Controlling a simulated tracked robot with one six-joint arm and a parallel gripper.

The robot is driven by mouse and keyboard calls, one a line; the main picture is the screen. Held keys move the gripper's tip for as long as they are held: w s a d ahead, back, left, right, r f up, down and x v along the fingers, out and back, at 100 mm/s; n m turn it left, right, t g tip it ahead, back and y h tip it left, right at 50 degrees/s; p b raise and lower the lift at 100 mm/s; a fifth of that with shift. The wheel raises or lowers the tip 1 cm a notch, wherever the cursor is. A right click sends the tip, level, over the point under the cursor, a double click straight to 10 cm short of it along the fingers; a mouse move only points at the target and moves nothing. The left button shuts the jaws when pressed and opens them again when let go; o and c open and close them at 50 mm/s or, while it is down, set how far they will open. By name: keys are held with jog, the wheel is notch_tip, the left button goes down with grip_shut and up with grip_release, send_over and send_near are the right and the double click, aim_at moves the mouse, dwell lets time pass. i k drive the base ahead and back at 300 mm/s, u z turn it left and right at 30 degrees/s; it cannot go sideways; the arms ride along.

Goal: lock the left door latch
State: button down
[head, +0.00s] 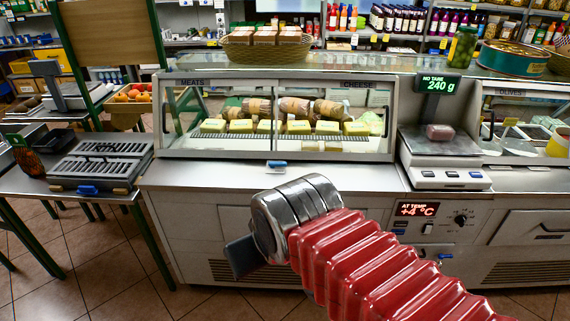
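The glass display case (180,152) has a MEATS sign at left and a CHEESE sign at right. A small blue-and-white tab (277,164) sits at the middle of its lower front edge. I cannot tell whether this tab is the left door latch, or whether it is locked. My red ribbed arm reaches in from the lower right. My gripper (243,257) points left and down in front of the counter, below and apart from the blue tab. Only a dark finger part shows beyond the metal wrist, so its opening is hidden.
A scale (440,164) reading 240 g stands right of the case, with a small package on it. A slotted metal tray (100,164) with a blue handle is at left. A wicker basket (265,52) sits on top. The counter strip before the case is mostly clear.

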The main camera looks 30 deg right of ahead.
aim_at(273, 164)
jog(key=z, duration=0.05)
jog(key=i, duration=0.95)
jog(key=u, duration=0.1)
